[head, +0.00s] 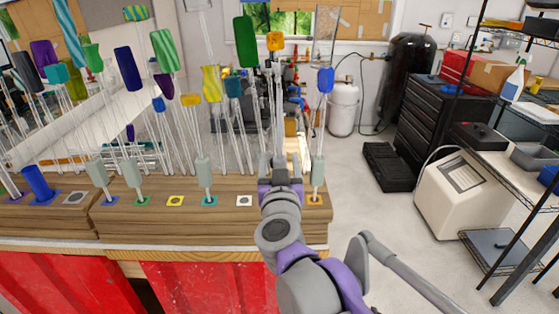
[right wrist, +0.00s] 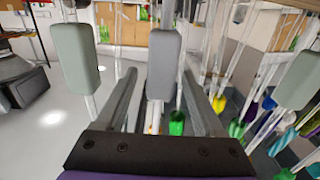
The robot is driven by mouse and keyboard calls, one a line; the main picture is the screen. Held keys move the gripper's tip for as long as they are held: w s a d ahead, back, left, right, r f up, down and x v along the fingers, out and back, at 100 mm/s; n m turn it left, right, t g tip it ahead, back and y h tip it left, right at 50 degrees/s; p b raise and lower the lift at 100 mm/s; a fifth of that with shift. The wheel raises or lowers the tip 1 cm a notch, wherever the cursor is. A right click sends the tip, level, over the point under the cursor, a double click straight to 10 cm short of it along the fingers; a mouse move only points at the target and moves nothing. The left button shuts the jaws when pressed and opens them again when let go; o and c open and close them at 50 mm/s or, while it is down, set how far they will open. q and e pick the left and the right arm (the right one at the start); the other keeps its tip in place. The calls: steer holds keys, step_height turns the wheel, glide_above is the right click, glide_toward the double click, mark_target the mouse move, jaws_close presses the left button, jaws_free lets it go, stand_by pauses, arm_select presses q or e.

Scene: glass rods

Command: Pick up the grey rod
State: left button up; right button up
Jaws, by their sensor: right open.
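The grey rod (right wrist: 163,72) shows in the right wrist view as a plain grey block on a thin clear stem, between my two fingers. My right gripper (right wrist: 158,86) is open, with one finger on each side of the block and gaps visible. I cannot tell how deep the block sits between the fingers. In the head view my right gripper (head: 281,165) is over the front edge of the wooden stand and hides the grey block. My left gripper is not in view.
Grey-green blocks on stems flank it in the right wrist view, one left (right wrist: 76,58) and one right (right wrist: 298,80). The wooden stand (head: 155,220) holds several rods in coloured sockets. Many glass rods with coloured heads crowd behind.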

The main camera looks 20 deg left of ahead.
steer(key=shift+s, duration=0.15)
steer(key=shift+c, duration=0.6)
jaws_close()
steer(key=shift+r, duration=0.1)
